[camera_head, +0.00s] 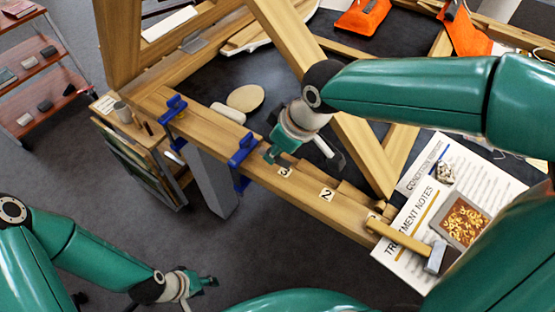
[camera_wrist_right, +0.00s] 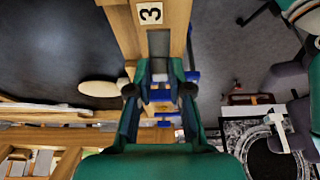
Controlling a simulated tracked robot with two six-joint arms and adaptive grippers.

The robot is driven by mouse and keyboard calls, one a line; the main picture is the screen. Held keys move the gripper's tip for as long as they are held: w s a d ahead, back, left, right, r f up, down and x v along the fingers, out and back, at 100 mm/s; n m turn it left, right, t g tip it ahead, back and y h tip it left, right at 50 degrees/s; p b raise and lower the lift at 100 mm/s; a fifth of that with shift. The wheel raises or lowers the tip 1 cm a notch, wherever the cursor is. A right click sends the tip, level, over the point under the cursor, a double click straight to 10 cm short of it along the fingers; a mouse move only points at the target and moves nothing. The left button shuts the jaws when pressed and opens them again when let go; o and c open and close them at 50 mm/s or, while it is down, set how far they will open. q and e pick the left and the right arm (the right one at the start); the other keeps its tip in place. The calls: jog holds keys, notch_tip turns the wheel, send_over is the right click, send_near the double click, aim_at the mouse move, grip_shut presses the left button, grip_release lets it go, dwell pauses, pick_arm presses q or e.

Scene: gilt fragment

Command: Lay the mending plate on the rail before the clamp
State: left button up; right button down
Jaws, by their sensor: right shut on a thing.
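My right gripper (camera_head: 276,156) is over the wooden rail (camera_head: 315,207), close to a blue clamp (camera_head: 242,150) and near the label 3. In the right wrist view its two fingers (camera_wrist_right: 160,92) are shut on a narrow grey strip, the mending plate (camera_wrist_right: 159,44). The plate lies along the line of the rail (camera_wrist_right: 178,12), below the label 3 (camera_wrist_right: 149,13). I cannot tell whether it touches the rail. In the head view the plate is not clearly visible. My left gripper (camera_head: 203,284) is low at the left, over the floor and away from the rail; its opening is unclear.
A second blue clamp (camera_head: 173,107) sits further left on the rail. A mallet (camera_head: 400,240) and printed notes (camera_head: 408,262) lie at the right end. A tan oval pad (camera_head: 245,98) lies behind the rail. A slanted wooden beam (camera_head: 355,145) stands behind my right gripper.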

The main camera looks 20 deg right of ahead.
aim_at(279, 159)
jog(key=shift+f, duration=2)
jog(key=shift+f, duration=0.15)
jog(key=c, duration=1.1)
grip_release()
jog(key=v, duration=1.2)
